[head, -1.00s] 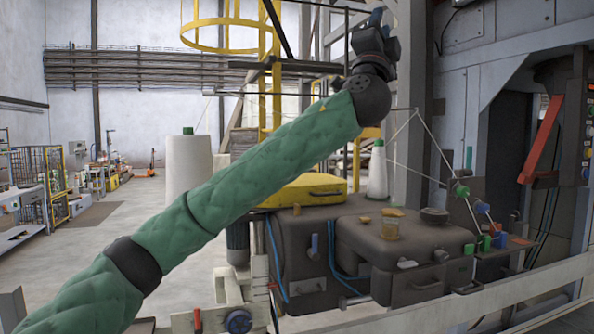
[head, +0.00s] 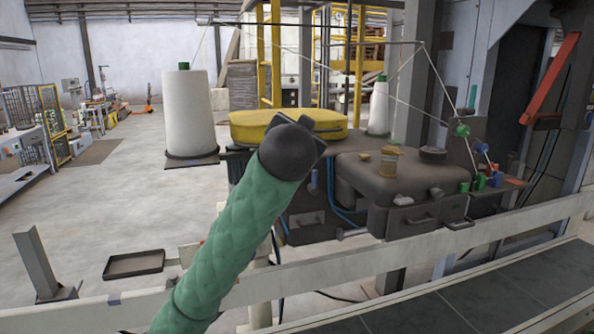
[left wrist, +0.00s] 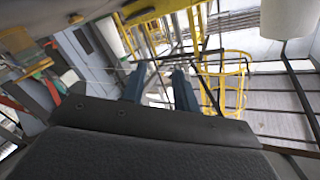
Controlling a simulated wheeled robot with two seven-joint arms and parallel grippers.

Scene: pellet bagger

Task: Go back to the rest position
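My left arm, in a green padded sleeve, rises from the bottom of the head view to a dark wrist in front of the machine. The wrist hides the fingers there. In the left wrist view my left gripper (left wrist: 160,78) shows two blue-grey fingers standing apart with nothing between them. They point toward yellow framework and a wall beyond. My right gripper is in neither view.
A dark machine (head: 390,200) with a yellow cover (head: 255,127) stands behind my wrist. White thread cones (head: 190,110) and taut threads are around it. A pale rail (head: 350,255) and a dark conveyor (head: 480,300) cross in front. The floor at left is mostly clear.

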